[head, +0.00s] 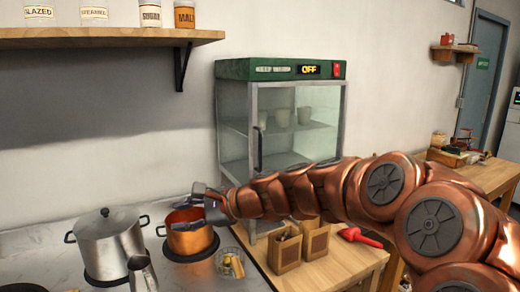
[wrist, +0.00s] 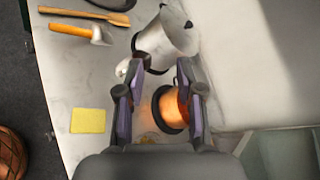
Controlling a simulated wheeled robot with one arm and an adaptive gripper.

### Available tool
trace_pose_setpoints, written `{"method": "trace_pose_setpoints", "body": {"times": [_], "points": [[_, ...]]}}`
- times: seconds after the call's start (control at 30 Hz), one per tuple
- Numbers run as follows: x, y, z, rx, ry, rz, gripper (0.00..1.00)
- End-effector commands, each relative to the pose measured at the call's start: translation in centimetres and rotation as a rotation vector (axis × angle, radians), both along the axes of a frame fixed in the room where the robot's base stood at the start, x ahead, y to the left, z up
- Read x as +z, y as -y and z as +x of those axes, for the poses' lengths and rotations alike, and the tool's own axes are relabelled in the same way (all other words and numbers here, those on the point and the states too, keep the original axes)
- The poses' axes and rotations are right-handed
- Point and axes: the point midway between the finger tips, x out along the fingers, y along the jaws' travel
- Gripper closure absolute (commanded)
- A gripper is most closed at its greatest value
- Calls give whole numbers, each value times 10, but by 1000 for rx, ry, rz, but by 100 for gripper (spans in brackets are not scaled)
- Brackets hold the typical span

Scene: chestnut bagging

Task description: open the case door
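The glass case (head: 281,69) stands against the wall, with a green top and a display reading OFF. Its glass front door looks shut, and a black upright door handle (head: 259,148) is at the door's left edge. Several pale cups show on a shelf inside. My gripper (head: 203,196) is left of and below the handle, apart from it, over the copper pot (head: 190,240). In the wrist view my gripper (wrist: 154,88) has its fingers spread with nothing held between them. My arm hides the case's lower right part.
A lidded steel pot (head: 108,243) and a metal jug (head: 142,275) stand left of the copper pot. A wire basket (head: 230,263) and wooden boxes (head: 285,250) sit before the case. A shelf (head: 100,38) juts out at upper left. A yellow note (wrist: 88,120) lies on the counter.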

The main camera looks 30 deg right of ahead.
Motion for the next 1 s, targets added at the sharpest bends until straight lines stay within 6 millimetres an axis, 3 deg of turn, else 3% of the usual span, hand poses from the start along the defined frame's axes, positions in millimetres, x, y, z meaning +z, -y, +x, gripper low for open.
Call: {"method": "trace_pose_setpoints", "body": {"times": [0.03,0.1,0.2,0.3,0.4,0.57,1.0], "points": [[20,44,25,-138,-2,132,63],[40,101,48,-302,-10,316,63],[58,180,64,-495,-10,535,63],[65,240,67,-626,-9,701,63],[67,279,65,-708,-5,806,63],[68,302,66,-753,-1,871,63],[67,294,121,-751,-4,867,63]]}}
